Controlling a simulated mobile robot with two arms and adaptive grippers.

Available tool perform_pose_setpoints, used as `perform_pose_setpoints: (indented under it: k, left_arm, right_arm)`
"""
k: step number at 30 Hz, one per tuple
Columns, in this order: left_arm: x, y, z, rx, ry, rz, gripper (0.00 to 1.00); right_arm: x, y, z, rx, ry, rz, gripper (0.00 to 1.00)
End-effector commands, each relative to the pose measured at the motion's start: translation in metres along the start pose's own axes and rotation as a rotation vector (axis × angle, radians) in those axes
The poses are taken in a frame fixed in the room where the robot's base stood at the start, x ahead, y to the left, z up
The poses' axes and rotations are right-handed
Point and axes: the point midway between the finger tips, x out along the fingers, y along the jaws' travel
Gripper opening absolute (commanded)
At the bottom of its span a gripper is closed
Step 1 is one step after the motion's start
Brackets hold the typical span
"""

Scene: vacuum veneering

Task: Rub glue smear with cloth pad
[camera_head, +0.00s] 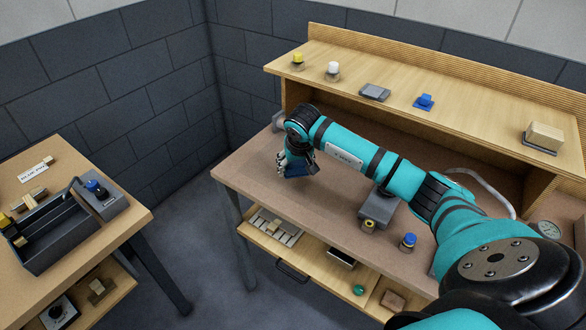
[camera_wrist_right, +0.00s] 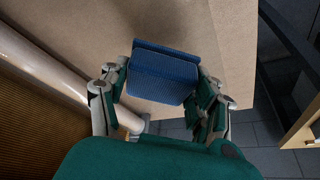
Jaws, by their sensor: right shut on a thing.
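My right gripper (camera_head: 288,158) reaches to the left end of the workbench (camera_head: 240,172). In the right wrist view the gripper (camera_wrist_right: 165,85) is shut on a blue cloth pad (camera_wrist_right: 163,75), with a finger on each side of it. In the head view the pad (camera_head: 298,168) shows partly below the fingers, at or just over the bench top; I cannot tell whether it touches. No glue smear can be made out; the pad and arm may hide it. My left gripper is not in view.
A shelf (camera_head: 395,92) with a yellow-capped jar, a white-capped jar and a blue item runs along the back. A grey block (camera_head: 378,198) and a blue-capped bottle (camera_head: 408,241) stand on the bench. An open drawer (camera_head: 262,248) juts out below. A side table (camera_head: 130,212) holds a grey toolbox.

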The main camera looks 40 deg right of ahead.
Motion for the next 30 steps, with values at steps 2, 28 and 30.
perform_pose_setpoints:
  k: [2, 28, 30]
  left_arm:
    - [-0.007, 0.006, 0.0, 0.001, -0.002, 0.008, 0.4]
    - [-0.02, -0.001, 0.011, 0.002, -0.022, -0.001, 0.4]
    - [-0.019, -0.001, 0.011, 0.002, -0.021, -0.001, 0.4]
  right_arm:
    - [-0.01, 0.002, -0.004, 0.002, 0.002, 0.001, 0.38]
    - [-0.032, 0.008, -0.012, 0.011, 0.001, 0.004, 0.38]
    - [-0.034, 0.004, -0.011, 0.006, 0.002, -0.002, 0.38]
